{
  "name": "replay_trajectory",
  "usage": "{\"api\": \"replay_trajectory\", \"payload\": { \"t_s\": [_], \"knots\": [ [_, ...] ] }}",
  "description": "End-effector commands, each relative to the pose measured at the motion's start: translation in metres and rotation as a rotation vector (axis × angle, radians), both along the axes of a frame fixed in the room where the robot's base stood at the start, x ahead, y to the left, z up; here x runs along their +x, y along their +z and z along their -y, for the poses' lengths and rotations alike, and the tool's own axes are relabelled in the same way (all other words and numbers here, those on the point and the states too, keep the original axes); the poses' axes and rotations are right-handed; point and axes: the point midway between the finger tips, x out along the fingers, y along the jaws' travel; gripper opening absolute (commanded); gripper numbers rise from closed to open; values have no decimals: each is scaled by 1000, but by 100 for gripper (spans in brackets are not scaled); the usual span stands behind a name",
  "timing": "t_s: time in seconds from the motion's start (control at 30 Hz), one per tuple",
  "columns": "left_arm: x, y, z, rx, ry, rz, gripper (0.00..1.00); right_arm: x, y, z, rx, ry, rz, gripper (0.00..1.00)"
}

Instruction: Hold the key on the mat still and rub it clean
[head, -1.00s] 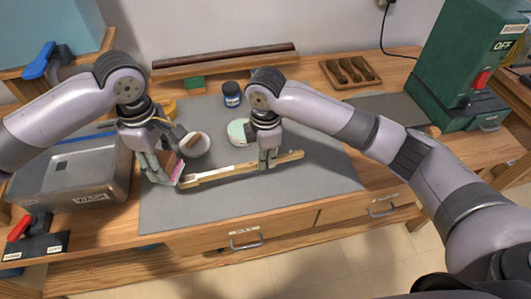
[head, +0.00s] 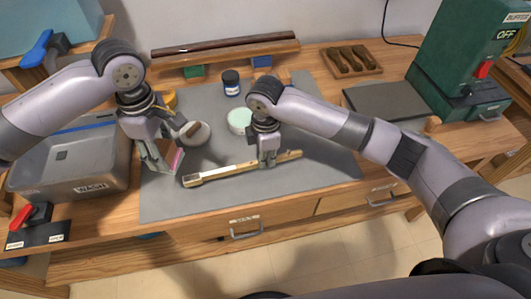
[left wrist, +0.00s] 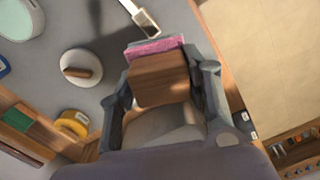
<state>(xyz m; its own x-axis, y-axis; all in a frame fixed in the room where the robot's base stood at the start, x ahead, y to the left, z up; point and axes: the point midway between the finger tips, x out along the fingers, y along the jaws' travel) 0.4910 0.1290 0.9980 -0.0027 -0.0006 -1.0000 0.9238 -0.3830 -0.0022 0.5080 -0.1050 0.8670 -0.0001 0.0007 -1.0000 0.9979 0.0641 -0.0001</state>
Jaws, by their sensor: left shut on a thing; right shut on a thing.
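The long wooden key (head: 225,172) with a pale top lies slantwise on the grey mat (head: 300,195). My right gripper (head: 268,163) is shut on it, right of its middle. My left gripper (head: 163,165) is shut on a wooden block (left wrist: 160,80) with a pink pad (left wrist: 155,46) at its end. In the head view the pad (head: 177,159) is just beyond the key's left end, seemingly apart from it. The left wrist view shows the key's pale end (left wrist: 146,22) ahead of the pad, with a gap between.
Behind the key are a white dish (head: 200,139) with a brown piece on it, a pale green round tin (head: 238,121) and a blue jar (head: 231,84). A grey WASH basin (head: 70,165) stands left; a green buffer machine (head: 465,65) stands right. The front mat is clear.

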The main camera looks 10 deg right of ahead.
Motion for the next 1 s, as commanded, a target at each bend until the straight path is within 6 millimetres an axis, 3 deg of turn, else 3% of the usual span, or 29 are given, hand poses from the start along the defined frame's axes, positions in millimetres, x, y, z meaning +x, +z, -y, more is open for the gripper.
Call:
{"api": "replay_trajectory", "payload": {
  "t_s": [0.47, 1.0],
  "knots": [
    [0, 0, 0, 0, 0, 0, 22, 0, -22, 0, 0, 1, -1, 0],
    [0, 0, 0, 0, 0, 0, 22, 0, -24, 0, 0, 1, 0, 0]
  ]
}}
